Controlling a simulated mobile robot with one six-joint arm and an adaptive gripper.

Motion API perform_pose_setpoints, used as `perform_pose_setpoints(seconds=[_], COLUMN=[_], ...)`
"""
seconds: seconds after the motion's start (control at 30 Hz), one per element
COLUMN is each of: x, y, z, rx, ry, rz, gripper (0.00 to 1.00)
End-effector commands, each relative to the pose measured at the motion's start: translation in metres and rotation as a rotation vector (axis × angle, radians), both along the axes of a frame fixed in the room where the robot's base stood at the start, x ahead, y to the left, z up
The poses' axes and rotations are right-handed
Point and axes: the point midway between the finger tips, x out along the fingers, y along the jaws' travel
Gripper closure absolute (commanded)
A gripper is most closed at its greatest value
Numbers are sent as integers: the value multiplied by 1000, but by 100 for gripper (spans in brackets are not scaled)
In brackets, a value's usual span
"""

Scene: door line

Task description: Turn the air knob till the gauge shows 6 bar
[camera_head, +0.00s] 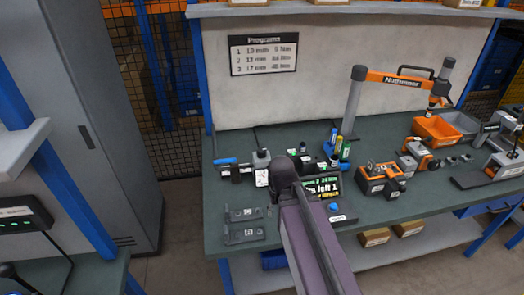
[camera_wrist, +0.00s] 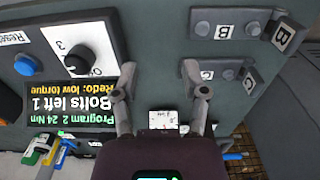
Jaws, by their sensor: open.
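My gripper (camera_wrist: 162,95) is open and empty in the wrist view, its two fingers apart over the green bench top. A small white face (camera_wrist: 163,120) with dark marks shows between the fingers; it looks like the gauge, but its reading is too small to tell. In the head view a white face (camera_head: 262,178) stands below a dark grey, knob-like block (camera_head: 261,158), just left of my gripper (camera_head: 283,170). I cannot tell for sure that this block is the air knob. My arm hides part of the bench here.
A black selector knob (camera_wrist: 83,60) by a "3", a blue reset button (camera_wrist: 27,64) and a screen (camera_wrist: 75,90) reading "Bolts left 1" lie beside my gripper. Grey plates (camera_head: 243,234) lie front left.

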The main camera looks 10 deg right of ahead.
Motion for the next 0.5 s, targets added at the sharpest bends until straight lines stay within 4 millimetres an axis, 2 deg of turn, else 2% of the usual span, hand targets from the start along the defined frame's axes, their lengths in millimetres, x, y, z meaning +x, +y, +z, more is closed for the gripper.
perform_pose_setpoints(seconds=[0.07,0.1,0.2,0.37,0.5], x=[0,0,2,18,46], y=[0,0,0,0,-2], z=[0,0,2,11,27], rx=[0,0,0,0,0], ry=[0,0,0,0,0], rz=[0,0,6,52,141], gripper=[43,31,7,7,7])
